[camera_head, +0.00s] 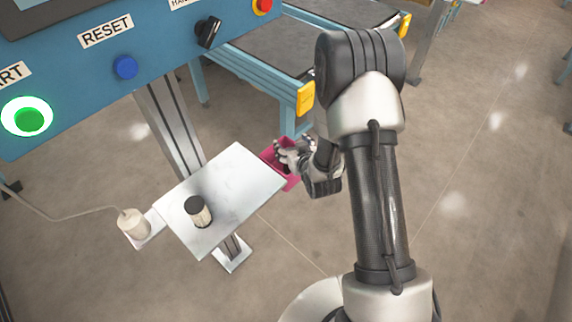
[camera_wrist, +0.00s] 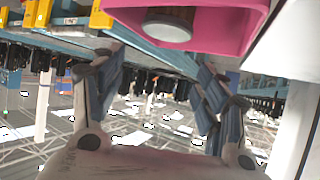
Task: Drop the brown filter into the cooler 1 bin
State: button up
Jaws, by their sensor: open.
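A pink bin (camera_head: 291,184) is beside the right edge of a small metal table in the head view. It also fills the top of the wrist view (camera_wrist: 235,40), which seems to be upside down. A round, brownish-grey filter with a pale rim (camera_wrist: 168,27) shows within the bin's outline in the wrist view; its body is mostly hidden. My gripper (camera_head: 281,152) is at the bin in the head view. In the wrist view my gripper (camera_wrist: 157,65) has its fingers spread wide, with nothing between them. The bin's label is not visible.
The metal table (camera_head: 236,182) carries a cream cylinder with a black top (camera_head: 199,211). A cream corded device (camera_head: 133,223) stands at its left. A blue control panel (camera_head: 125,68) hangs above, and a blue-framed conveyor (camera_head: 265,75) is behind. Floor is free at right.

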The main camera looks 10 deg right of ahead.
jog(key=v, duration=0.7)
jog(key=shift+s, duration=0.25)
jog(key=shift+r, duration=0.1)
jog(key=s+d+r+g+h, duration=0.1)
jog(key=s+r+g, duration=0.45)
jog(key=r, duration=1.05)
jog(key=s+a+r+g, duration=0.1)
jog(key=s+r, duration=0.3)
jog(key=s, duration=0.7)
jog(key=s+r+m+g, duration=0.1)
jog(key=s+r, duration=0.2)
jog(key=s, duration=0.8)
jog(key=shift+s+a+r, duration=0.35)
jog(key=shift+s, duration=0.05)
